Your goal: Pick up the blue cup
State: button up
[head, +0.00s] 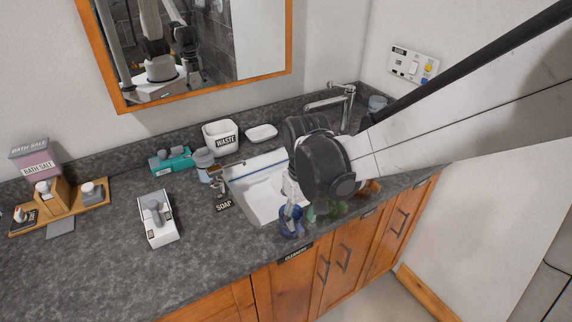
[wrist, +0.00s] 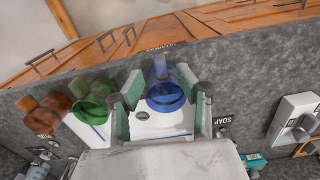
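The blue cup (head: 291,222) stands at the front edge of the counter, by the sink. It is see-through and also shows in the wrist view (wrist: 166,97), lying between my two fingers. My gripper (head: 291,196) points down over the cup from above. In the wrist view my gripper (wrist: 164,90) has its green-padded fingers spread, one on each side of the cup. A small gap shows at the left finger; whether the right pad touches the cup is unclear. In the head view my arm partly hides this area.
The white sink (head: 256,190) lies behind, with a tap (head: 345,103). A soap dispenser (head: 218,187) and a white box (head: 158,218) are left.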

aim_at(300, 227)
jog(key=shift+f, duration=2.6)
jog(key=shift+c, duration=0.5)
grip_shut()
